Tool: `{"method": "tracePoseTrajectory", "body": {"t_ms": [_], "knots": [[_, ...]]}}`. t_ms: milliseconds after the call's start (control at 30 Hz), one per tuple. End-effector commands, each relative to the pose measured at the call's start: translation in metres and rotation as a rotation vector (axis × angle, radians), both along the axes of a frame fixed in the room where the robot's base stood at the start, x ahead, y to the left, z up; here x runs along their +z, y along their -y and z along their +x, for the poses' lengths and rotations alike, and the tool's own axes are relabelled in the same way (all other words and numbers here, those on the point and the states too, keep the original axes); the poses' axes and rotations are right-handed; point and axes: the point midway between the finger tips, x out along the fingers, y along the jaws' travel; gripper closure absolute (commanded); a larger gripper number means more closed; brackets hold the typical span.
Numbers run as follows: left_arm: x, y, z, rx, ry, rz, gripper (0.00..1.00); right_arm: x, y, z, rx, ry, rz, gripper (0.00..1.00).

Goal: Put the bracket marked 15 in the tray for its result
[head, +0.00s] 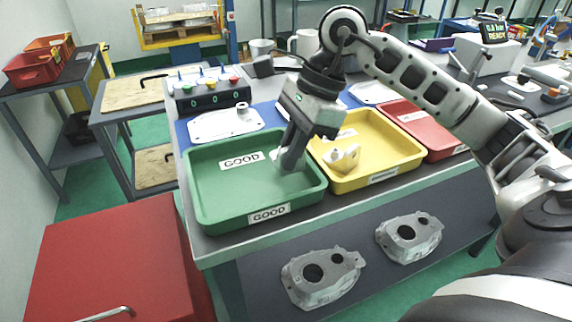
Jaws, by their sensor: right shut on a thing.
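My right gripper (289,162) reaches down over the right side of the green tray (205,208), whose labels read GOOD. It is shut on a small pale metal piece (274,155), mostly hidden by the fingers; no number can be read on it. I cannot tell whether the piece touches the tray floor. The rest of the green tray looks empty. A pale casting (345,158) lies in the yellow tray (395,150) to the right; no number on it can be read. A red tray (428,132) stands beyond the yellow one. My left gripper is not in view.
A black box with coloured knobs (211,98) stands behind the green tray, near a flat pale plate (226,122). A screen reading READY (495,32) is at the back right. A red cabinet (115,260) stands front left.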

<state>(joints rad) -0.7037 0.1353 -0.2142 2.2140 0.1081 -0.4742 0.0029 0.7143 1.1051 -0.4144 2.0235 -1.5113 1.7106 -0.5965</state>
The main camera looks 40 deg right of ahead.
Motion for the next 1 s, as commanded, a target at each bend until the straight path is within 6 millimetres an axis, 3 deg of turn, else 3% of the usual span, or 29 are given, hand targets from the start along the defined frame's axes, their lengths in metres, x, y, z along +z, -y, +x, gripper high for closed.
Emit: {"method": "tracePoseTrajectory", "body": {"t_ms": [300,667,700,767,1000], "knots": [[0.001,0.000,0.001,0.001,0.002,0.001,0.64,-0.038,-0.006,0.003,0.001,-0.003,0.001,1.00],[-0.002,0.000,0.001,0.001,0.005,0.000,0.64,-0.043,-0.006,0.004,0.001,0.000,0.001,1.00],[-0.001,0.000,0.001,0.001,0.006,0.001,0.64,-0.042,-0.006,0.004,0.001,-0.001,0.000,0.84],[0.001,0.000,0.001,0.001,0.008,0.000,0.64,-0.041,-0.006,0.004,0.001,-0.001,0.000,0.68],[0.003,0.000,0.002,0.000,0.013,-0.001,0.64,-0.041,-0.006,0.004,0.002,-0.001,0.000,0.68]]}}
